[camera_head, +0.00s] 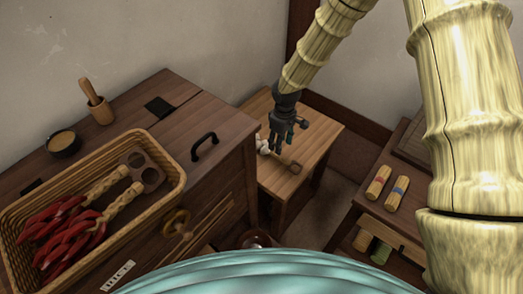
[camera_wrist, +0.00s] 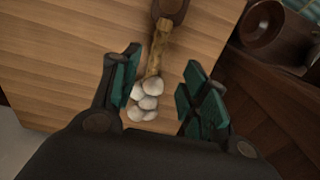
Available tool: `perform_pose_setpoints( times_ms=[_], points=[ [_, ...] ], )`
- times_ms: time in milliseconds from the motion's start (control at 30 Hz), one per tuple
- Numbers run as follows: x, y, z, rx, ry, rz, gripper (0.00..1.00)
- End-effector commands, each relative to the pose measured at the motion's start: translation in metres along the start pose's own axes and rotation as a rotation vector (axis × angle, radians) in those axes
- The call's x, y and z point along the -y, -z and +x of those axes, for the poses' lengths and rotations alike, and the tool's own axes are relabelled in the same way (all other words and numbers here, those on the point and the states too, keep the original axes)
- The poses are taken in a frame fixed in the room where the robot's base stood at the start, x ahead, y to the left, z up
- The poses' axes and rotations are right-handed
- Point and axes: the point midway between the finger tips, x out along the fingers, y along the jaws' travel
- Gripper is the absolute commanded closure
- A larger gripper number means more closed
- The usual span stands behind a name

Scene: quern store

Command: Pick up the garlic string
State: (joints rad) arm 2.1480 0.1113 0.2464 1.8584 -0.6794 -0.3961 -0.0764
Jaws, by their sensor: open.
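The garlic string (camera_wrist: 147,98) lies on a small wooden table (camera_head: 321,140): several white bulbs on a tan braided stem, with a dark brown piece at the stem's far end. In the head view its white bulbs (camera_head: 263,145) show beside my gripper, which hides part of it. My gripper (camera_wrist: 155,92) is open and empty. In the wrist view its green-padded fingers stand on either side of the bulbs, apart from them. In the head view my gripper (camera_head: 282,142) points down over the table; its exact height above the bulbs is hard to tell.
A wicker basket (camera_head: 168,158) with red braided strings stands on the dark cabinet (camera_head: 222,122) at left, beside a mortar with pestle (camera_head: 97,104) and a dark bowl (camera_head: 63,143). At right, two tan bundles (camera_head: 378,181) lie on another cabinet. A brown bowl (camera_wrist: 264,22) shows beyond the table.

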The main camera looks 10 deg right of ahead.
Motion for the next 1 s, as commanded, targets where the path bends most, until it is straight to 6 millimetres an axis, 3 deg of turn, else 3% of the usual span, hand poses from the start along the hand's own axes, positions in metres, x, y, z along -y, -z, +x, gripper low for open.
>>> perform_pose_setpoints(
  times_ms=[133,500,800,1000],
  points=[
    [-0.009,0.006,-0.007,0.008,-0.022,-0.02,0.55],
    [-0.011,0.007,0.038,0.012,-0.019,-0.02,0.55],
    [-0.011,0.007,0.051,0.011,-0.019,-0.019,0.55],
    [-0.009,0.008,0.07,0.013,-0.018,-0.019,0.55]
  ],
)
